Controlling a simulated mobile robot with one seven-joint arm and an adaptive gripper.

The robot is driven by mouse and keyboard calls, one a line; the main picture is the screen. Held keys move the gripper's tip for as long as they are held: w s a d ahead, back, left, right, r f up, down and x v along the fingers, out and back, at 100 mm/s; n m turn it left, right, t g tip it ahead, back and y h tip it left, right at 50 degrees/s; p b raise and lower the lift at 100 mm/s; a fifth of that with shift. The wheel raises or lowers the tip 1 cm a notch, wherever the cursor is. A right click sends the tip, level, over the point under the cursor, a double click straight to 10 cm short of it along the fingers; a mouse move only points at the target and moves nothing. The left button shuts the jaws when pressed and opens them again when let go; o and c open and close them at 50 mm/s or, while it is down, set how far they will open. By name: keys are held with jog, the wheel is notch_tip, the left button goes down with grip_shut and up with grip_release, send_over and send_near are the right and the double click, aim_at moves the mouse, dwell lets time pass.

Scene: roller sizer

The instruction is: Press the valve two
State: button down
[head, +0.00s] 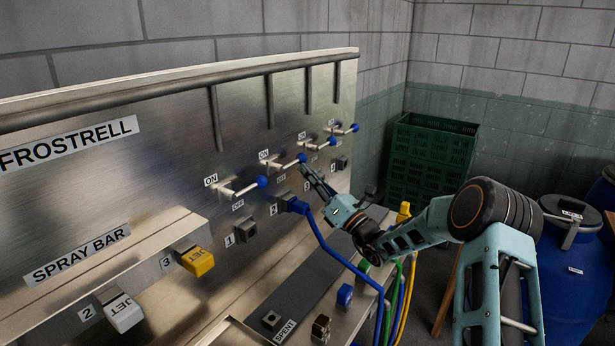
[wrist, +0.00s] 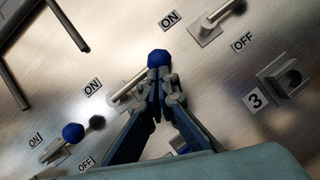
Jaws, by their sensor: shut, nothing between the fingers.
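The second lever valve from the left has a pale handle and a blue knob (head: 301,159). The same knob also shows in the wrist view (wrist: 158,57), with its handle running down-left beside an ON label (wrist: 93,87); its OFF label is hidden there. My gripper (head: 306,171) is shut and empty. In the wrist view its fingertips (wrist: 160,75) are right at the knob, overlapping its lower edge; I cannot tell whether they touch.
The first lever (head: 262,182) is to the left; the third (head: 332,142) and fourth (head: 354,128) are to the right. A blue plug (head: 291,203) with its hanging cable sits below. Yellow (head: 198,262) and white (head: 122,312) blocks project lower left. A green crate (head: 431,155) stands behind.

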jog(key=shift+w+d+r+n+g+y+b, duration=0.1)
jog(key=shift+r+n+g+y+b, duration=0.15)
jog(key=shift+n+g+y+b, duration=0.35)
jog(key=n+b, duration=0.1)
jog(key=n, duration=0.1)
jog(key=r+n+g+y+b, duration=0.1)
jog(key=n+b, duration=0.1)
jog(key=shift+w+d+r+y, duration=0.15)
jog(key=shift+y, duration=0.15)
notch_tip(320, 180, up, 7)
jog(key=s+a+n+g+y+b, duration=0.2)
jog(key=n+g+b, duration=0.3)
jog(key=n+g, duration=0.5)
jog(key=shift+s+n, duration=0.35)
jog(key=shift+n, duration=3.75)
